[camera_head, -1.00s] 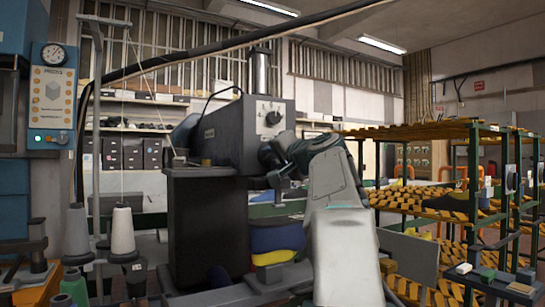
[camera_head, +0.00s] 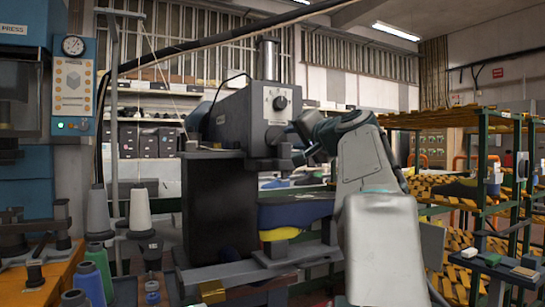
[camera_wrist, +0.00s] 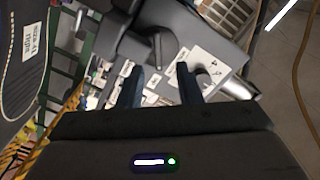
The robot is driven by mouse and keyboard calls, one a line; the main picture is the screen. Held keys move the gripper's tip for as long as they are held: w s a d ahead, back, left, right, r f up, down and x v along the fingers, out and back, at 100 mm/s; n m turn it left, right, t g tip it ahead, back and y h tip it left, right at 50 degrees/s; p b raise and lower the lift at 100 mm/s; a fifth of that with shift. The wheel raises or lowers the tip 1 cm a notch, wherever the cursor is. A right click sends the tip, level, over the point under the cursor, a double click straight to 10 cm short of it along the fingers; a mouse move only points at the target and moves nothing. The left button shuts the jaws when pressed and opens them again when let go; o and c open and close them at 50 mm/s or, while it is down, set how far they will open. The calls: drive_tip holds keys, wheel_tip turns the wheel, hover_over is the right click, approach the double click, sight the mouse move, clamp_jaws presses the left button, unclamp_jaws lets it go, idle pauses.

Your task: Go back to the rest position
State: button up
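My gripper (camera_wrist: 160,82) shows in the wrist view with its two dark fingers apart and nothing between them. In the head view my white and dark arm reaches up in front of the grey machine (camera_head: 237,122); the fingertips cannot be made out there. In the wrist view a grey machine body (camera_wrist: 205,45) with white labels lies beyond the fingers, apparently close. A dark object with a label reading "size 41 right" (camera_wrist: 34,42) is at the upper left of that view, apart from the fingers. A blue piece (camera_head: 295,211) sits above a yellow one (camera_head: 280,234) beside the machine.
A blue press (camera_head: 22,110) and thread cones (camera_head: 140,208) stand at the left. Green-framed racks with yellow-black striped shelves (camera_head: 450,116) stand at the right. A small tray of blocks (camera_head: 497,262) is at the lower right. My arm hides part of the centre.

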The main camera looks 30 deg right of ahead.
drive_tip(key=s+a+f+n+g+y+p, duration=0.1)
drive_tip(key=s+a+f+n+g+p, duration=0.1)
drive_tip(key=a+f+g+p, duration=0.4)
drive_tip(key=s+a+f+n+g+y+p, duration=0.2)
drive_tip(key=a+f+p, duration=0.3)
drive_tip(key=a+p, duration=0.55)
drive_tip(key=s+a+f+n+g+h+p, duration=0.1)
drive_tip(key=s+a+f+n+g+p, duration=0.2)
drive_tip(key=s+f+p, duration=0.3)
drive_tip(key=s+a+f+n+g+h+p, duration=0.1)
drive_tip(key=s+a+f+n+g+p, duration=0.3)
drive_tip(key=s, duration=1)
wheel_tip(320, 180, down, 2)
drive_tip(key=shift+a+f+p, duration=0.1)
drive_tip(key=shift+a+p, duration=0.75)
drive_tip(key=shift+a, duration=0.1)
